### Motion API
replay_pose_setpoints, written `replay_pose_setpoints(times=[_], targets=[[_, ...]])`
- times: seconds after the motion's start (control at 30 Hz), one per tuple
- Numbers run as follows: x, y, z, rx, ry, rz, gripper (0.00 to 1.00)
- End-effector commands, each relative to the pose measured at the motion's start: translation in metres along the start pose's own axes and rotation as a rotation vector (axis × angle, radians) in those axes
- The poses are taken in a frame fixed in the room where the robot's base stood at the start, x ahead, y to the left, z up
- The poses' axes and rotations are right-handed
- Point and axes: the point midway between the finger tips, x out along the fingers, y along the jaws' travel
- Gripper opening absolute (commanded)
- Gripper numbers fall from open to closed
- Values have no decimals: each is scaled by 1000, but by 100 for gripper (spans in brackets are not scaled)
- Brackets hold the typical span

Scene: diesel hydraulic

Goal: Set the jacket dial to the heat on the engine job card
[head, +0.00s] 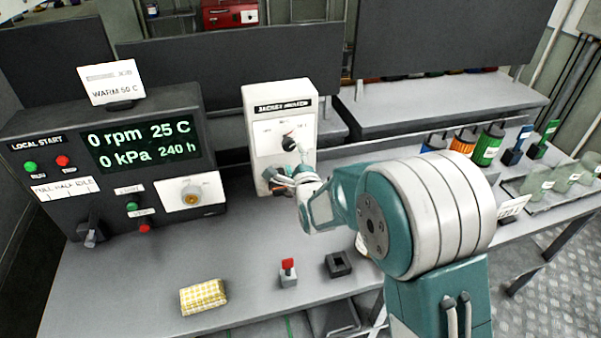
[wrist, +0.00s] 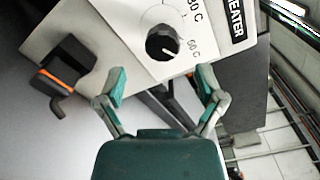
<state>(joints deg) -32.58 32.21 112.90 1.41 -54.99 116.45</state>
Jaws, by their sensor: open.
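The engine job card (head: 112,85) stands on top of the dark console at the left and reads "WARM 50 C". The jacket heater (head: 256,112) is an upright white box at the back of the bench. Its black round dial (head: 289,142) also shows in the wrist view (wrist: 160,42), with printed temperature marks around it. A pale line on the dial points toward lower right in the wrist view. My gripper (head: 290,178) is open and empty in front of the heater's lower face. In the wrist view its fingertips (wrist: 162,82) are spread below the dial, apart from it.
The console (head: 60,130) shows 0 rpm, 25 C, 0 kPa and 240 h. A yellow checked cloth (head: 203,297), a red-topped switch block (head: 289,273) and a dark square holder (head: 338,264) lie on the front of the bench. Several coloured containers (head: 488,145) stand at the right.

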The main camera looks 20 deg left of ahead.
Motion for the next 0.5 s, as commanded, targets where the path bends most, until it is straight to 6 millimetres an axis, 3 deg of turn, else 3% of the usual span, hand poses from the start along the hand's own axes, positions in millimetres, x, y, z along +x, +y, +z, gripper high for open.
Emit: replay_pose_setpoints(times=[0.3, 0.5], targets=[[-56, 1, -2, 0, 3, 3, 87], [-69, 2, -2, 0, 3, 2, 87]])
